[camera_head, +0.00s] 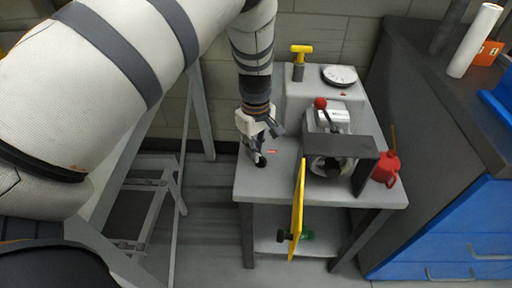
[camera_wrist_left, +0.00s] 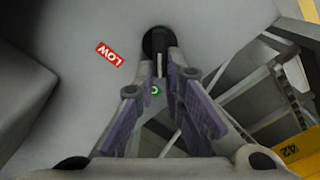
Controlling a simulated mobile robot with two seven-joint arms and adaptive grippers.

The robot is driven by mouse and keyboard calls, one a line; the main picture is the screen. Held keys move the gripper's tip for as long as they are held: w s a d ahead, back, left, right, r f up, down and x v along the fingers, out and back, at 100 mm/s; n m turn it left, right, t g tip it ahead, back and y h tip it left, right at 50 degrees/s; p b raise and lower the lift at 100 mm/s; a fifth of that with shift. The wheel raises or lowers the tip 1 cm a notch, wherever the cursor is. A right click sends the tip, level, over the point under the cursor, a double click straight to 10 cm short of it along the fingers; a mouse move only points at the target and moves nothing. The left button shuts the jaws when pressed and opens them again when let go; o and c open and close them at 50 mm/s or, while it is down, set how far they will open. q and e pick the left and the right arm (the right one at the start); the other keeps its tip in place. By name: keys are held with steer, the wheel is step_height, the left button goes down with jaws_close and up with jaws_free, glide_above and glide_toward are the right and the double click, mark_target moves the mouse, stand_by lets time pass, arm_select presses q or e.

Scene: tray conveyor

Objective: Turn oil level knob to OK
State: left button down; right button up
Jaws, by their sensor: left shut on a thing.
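The black oil level knob (camera_head: 261,162) sits on the grey table top near its left edge. It also shows in the left wrist view (camera_wrist_left: 157,40), with a dark bar standing up from its round base. My left gripper (camera_head: 258,155) comes down from above, and its fingers (camera_wrist_left: 160,68) are shut on the knob's bar. A green label (camera_wrist_left: 155,90) is partly hidden between the fingers. My right gripper is not in view.
A grey machine with a red-ball lever (camera_head: 320,103) and a yellow panel (camera_head: 298,205) stands right of the knob. A red can (camera_head: 385,169) is at the table's right. A dial (camera_head: 339,75) and yellow handle (camera_head: 300,50) are behind. A grey frame (camera_head: 160,190) stands left.

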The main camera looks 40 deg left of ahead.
arm_select(q)
steer(key=shift+s+d+f, duration=0.1)
stand_by(0.4)
steer(key=c, duration=1.7)
jaws_free()
step_height(320, 180, up, 12)
steer(key=shift+r, duration=0.1)
